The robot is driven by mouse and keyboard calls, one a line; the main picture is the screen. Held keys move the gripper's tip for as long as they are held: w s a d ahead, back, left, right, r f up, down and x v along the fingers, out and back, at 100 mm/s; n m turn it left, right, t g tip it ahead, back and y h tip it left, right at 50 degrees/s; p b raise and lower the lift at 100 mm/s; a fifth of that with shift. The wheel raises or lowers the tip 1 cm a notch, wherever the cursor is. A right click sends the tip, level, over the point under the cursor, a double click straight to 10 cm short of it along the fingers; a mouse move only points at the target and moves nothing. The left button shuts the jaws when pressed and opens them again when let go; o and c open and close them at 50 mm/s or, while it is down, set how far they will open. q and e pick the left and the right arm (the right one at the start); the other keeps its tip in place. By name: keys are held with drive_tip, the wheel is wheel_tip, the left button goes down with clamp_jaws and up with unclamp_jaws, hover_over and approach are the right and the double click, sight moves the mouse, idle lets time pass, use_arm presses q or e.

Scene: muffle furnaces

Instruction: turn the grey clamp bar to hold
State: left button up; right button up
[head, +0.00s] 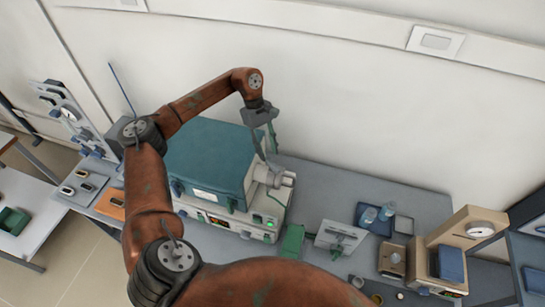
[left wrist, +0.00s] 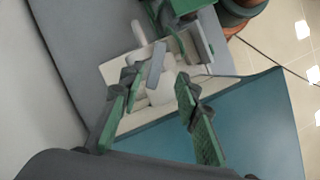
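The grey clamp bar (left wrist: 156,63) shows in the left wrist view as a short grey bar in front of a pale rounded part (left wrist: 160,90) on the cream furnace end. My left gripper (left wrist: 158,80) is open, with its two green fingers spread to either side of the bar. I see no clear contact. In the head view my left gripper (head: 267,156) points down at the pale fitting (head: 275,178) on the right side of the teal furnace (head: 207,155). The bar is too small to make out surely there. My right gripper is not in view.
A green block (head: 292,241) lies right of the furnace's front. The wall is close behind.

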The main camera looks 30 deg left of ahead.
sight(273, 163)
use_arm(q)
drive_tip(key=x, duration=0.2)
drive_tip(key=w+p+x, duration=0.1)
drive_tip(key=x, duration=0.1)
drive_tip(key=shift+s+d+f, duration=0.2)
drive_tip(key=shift+s+f, duration=0.2)
drive_tip(key=shift+f, duration=0.05)
drive_tip(key=shift+w, duration=0.1)
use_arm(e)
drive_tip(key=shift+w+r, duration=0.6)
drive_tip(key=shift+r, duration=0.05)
use_arm(q)
clamp_jaws()
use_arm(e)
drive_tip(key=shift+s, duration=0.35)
